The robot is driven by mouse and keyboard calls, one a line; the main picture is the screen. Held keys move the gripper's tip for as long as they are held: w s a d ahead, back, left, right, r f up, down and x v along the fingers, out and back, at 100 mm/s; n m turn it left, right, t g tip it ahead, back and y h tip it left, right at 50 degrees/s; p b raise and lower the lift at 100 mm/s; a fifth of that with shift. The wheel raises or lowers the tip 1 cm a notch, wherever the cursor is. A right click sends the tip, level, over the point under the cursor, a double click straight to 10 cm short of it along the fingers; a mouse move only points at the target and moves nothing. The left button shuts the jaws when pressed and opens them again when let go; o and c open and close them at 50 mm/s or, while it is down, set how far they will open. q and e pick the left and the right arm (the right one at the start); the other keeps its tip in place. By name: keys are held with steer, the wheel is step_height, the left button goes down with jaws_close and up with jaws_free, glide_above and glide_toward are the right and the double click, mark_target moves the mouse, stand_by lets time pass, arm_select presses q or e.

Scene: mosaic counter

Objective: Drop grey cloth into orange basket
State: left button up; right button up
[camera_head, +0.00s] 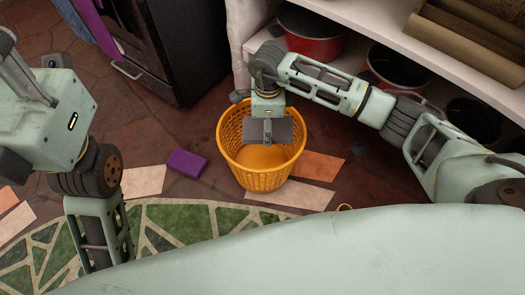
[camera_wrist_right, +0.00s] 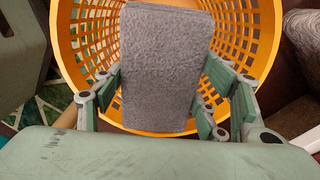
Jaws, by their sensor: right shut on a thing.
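The orange basket (camera_head: 262,177) stands on the floor in the middle of the head view. It fills much of the right wrist view (camera_wrist_right: 265,35). The grey cloth (camera_head: 283,131) is a flat, folded block. It is large in the middle of the right wrist view (camera_wrist_right: 163,75). My right gripper (camera_head: 267,135) is shut on the grey cloth and holds it over the basket's opening. Its fingers (camera_wrist_right: 165,95) press on both sides of the cloth. The fingers of my left gripper do not show; only my left arm is in the head view.
A purple block (camera_head: 187,163) and several flat tiles (camera_head: 143,181) lie on the floor around the basket. A white shelf (camera_head: 375,25) with a red pot (camera_head: 310,47) and dark pots stands behind. A black cabinet (camera_head: 185,45) is at the back left.

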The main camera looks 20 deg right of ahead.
steer(key=shift+f, duration=0.2)
steer(key=o, duration=1.2)
steer(key=shift+r, duration=0.2)
step_height(320, 180, up, 12)
steer(key=shift+f, duration=0.15)
steer(key=shift+s+f, duration=0.1)
